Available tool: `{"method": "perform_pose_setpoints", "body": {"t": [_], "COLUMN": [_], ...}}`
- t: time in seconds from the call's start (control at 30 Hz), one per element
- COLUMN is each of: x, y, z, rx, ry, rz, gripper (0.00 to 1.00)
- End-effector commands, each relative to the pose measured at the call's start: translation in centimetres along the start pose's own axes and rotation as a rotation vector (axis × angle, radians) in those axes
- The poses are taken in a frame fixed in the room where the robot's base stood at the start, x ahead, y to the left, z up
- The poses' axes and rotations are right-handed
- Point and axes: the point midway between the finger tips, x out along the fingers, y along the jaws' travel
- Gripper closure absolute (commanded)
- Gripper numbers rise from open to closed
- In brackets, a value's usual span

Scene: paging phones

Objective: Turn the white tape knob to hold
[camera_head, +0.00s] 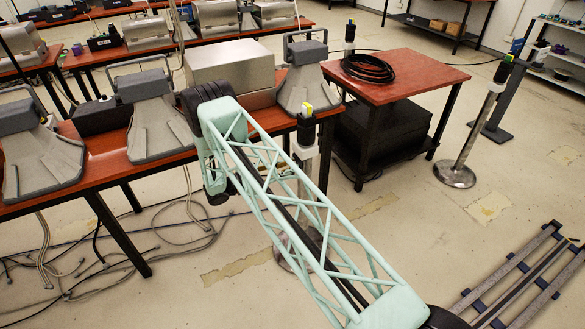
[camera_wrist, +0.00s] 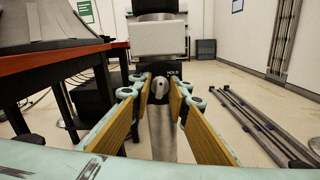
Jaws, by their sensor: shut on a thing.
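The knob (camera_wrist: 160,87) is a small pale grey-white knob on a black panel of the paging post (camera_wrist: 163,140), in the middle of the wrist view. A label reading HOLD (camera_wrist: 172,74) sits to the upper right of the knob. My gripper (camera_wrist: 159,94) has its two wood-coloured pads on either side of the knob and is shut on it. A white box (camera_wrist: 158,38) sits above the panel. In the head view the post's black top (camera_head: 306,128) with a yellow and white mark shows behind my arm; the knob and gripper are hidden there.
A red table (camera_wrist: 40,62) with a grey device stands close on the left in the wrist view. Another post (camera_head: 460,150) stands to the right in the head view. Metal rails (camera_head: 520,275) lie on the floor at lower right. Cables (camera_head: 120,250) lie under the tables.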

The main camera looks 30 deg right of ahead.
Motion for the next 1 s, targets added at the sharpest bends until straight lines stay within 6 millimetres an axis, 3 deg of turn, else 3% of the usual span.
{"method": "perform_pose_setpoints", "body": {"t": [0.6, 1.0], "x": [-0.03, -0.03], "y": [-0.04, -0.08], "z": [-0.05, -0.01], "rx": [0.455, 0.592], "ry": [-0.001, -0.001], "rz": [0.001, 0.001], "gripper": [0.94, 0.94]}}
